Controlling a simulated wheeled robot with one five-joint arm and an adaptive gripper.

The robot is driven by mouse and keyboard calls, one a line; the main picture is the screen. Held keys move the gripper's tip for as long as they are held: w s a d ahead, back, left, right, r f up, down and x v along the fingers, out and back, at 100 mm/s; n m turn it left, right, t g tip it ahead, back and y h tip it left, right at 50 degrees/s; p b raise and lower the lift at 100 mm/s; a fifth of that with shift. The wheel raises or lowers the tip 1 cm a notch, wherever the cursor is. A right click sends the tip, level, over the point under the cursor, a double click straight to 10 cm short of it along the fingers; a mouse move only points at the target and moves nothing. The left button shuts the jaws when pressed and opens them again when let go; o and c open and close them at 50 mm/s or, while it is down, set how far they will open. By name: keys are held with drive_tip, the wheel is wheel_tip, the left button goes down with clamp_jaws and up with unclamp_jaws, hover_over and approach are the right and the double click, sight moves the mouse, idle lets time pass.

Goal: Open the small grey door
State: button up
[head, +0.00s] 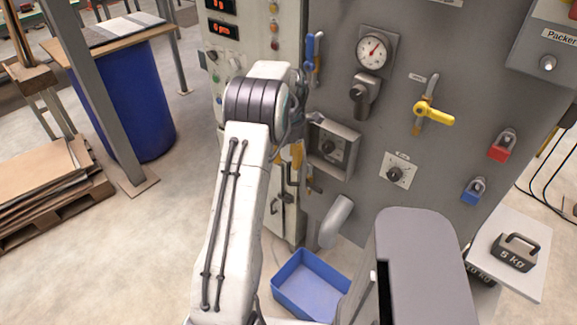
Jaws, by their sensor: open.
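A small grey square housing (351,134) is on the front of the grey machine, right of my arm. Its raised frame surrounds a recess where a dark knob (327,147) shows. I cannot make out a separate door panel; my arm and gripper cover the area at its left edge. My gripper (312,122) is mostly hidden behind my forearm and wrist. Its dark end shows close to the upper left corner of the housing. It is open, and nothing is seen in it. I cannot tell whether it touches the housing.
A grey spout (337,220) juts out below, above a blue bin (306,287).

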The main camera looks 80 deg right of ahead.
sight(288, 167)
drive_tip(key=shift+f+p, duration=0.35)
drive_tip(key=shift+f, duration=2.5)
drive_tip(key=shift+c, duration=0.2)
clamp_jaws()
